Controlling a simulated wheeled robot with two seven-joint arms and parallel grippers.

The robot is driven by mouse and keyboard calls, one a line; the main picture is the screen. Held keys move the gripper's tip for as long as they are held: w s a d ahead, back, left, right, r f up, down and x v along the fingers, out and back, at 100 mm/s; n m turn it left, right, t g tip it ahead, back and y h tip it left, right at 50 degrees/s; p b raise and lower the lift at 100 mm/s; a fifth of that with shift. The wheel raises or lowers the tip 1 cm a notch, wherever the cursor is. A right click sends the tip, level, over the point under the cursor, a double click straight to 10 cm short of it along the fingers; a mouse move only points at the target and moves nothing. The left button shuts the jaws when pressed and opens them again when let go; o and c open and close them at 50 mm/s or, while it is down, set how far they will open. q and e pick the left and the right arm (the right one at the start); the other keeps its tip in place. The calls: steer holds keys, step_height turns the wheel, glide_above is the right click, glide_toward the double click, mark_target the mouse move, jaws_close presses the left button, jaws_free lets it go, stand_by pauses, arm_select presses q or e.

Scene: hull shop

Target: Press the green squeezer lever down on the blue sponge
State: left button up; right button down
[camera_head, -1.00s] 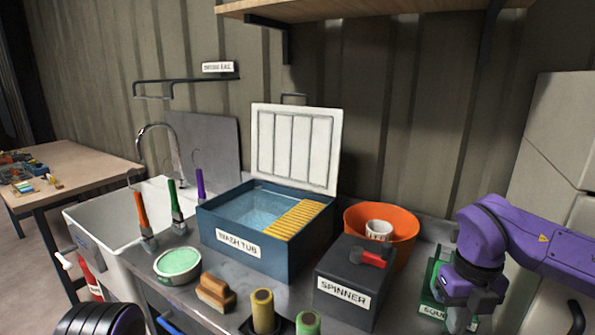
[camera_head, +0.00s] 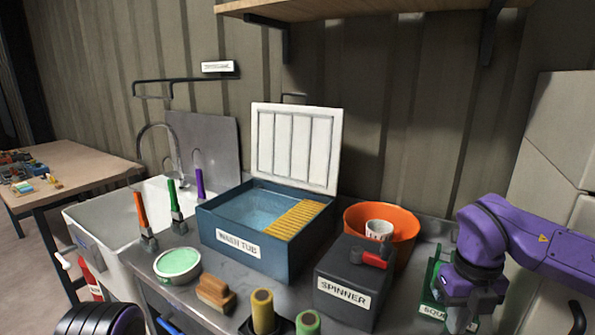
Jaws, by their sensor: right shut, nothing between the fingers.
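The green squeezer (camera_head: 434,275) stands on the counter at the right, with part of its white label showing. My right arm and gripper (camera_head: 459,322) are in front of it and hide much of it. The right gripper points down at the squeezer's front and is shut with nothing in it. I cannot tell whether it touches the lever. The lever is not clearly visible, and the blue sponge is not in sight. My left gripper is not in view; only a dark rounded part of my left arm shows at the bottom left.
The grey spinner box (camera_head: 340,296) with a red handle stands left of the squeezer, before an orange bowl (camera_head: 407,217) holding a white cup. The blue wash tub (camera_head: 284,262), its lid up, is further left. A brush, rollers and a green-filled bowl (camera_head: 178,283) line the front.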

steer(key=shift+f, duration=0.1)
stand_by(0.5)
steer(key=shift+f+b, duration=0.75)
steer(key=shift+f, duration=0.15)
steer(key=shift+r, duration=0.15)
steer(key=shift+a+f, duration=0.1)
steer(key=shift+f, duration=0.2)
stand_by(1.4)
step_height(320, 180, up, 8)
steer(key=p, duration=0.7)
steer(key=shift+r+p, duration=0.2)
steer(key=shift+p, duration=0.1)
